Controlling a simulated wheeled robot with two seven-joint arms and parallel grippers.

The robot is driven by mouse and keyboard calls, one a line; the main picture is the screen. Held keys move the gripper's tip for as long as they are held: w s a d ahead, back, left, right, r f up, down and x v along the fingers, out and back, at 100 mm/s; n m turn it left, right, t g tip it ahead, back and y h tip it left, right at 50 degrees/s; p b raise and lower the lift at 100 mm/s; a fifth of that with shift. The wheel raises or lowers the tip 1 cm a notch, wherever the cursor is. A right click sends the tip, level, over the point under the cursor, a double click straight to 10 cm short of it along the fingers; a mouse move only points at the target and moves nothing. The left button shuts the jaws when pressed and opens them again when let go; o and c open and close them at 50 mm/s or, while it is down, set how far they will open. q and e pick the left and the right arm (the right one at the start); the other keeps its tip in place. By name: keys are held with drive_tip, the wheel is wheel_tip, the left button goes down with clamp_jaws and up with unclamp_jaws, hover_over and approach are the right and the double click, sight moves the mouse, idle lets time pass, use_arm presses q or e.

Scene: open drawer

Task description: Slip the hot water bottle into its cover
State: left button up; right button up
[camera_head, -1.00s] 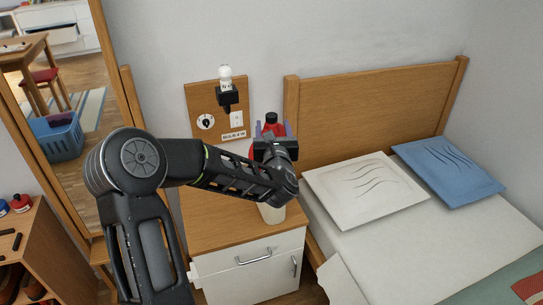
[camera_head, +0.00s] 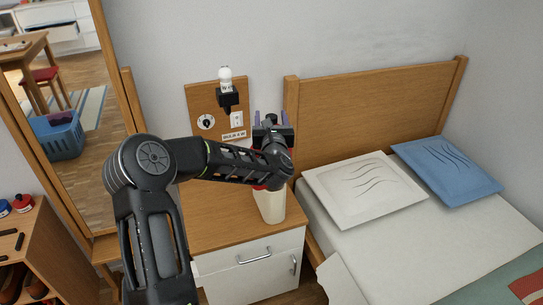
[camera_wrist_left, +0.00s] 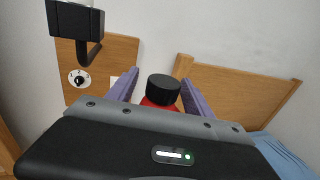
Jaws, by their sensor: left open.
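The hot water bottle is red with a black cap. In the left wrist view its cap (camera_wrist_left: 164,88) and a bit of its red neck (camera_wrist_left: 148,102) show between my fingers. In the head view a sliver of red bottle (camera_head: 259,187) shows at the top of the cream cover (camera_head: 271,206), which stands upright on the bedside cabinet. The bottle's lower part appears to be inside the cover; my arm hides most of the join. My left gripper (camera_head: 271,121) is open, its purple fingers apart on either side of the cap. My right gripper is out of view.
The wooden cabinet top (camera_head: 215,230) is clear left of the cover. A board with a bulb, dial and switch (camera_head: 205,122) is on the wall behind. The bed headboard (camera_head: 370,100) and white pillow (camera_head: 365,190) are at the right.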

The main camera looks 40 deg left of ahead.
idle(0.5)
use_arm(q)
clamp_jaws()
idle(0.4)
idle(0.8)
drive_tip(key=shift+r, duration=0.25)
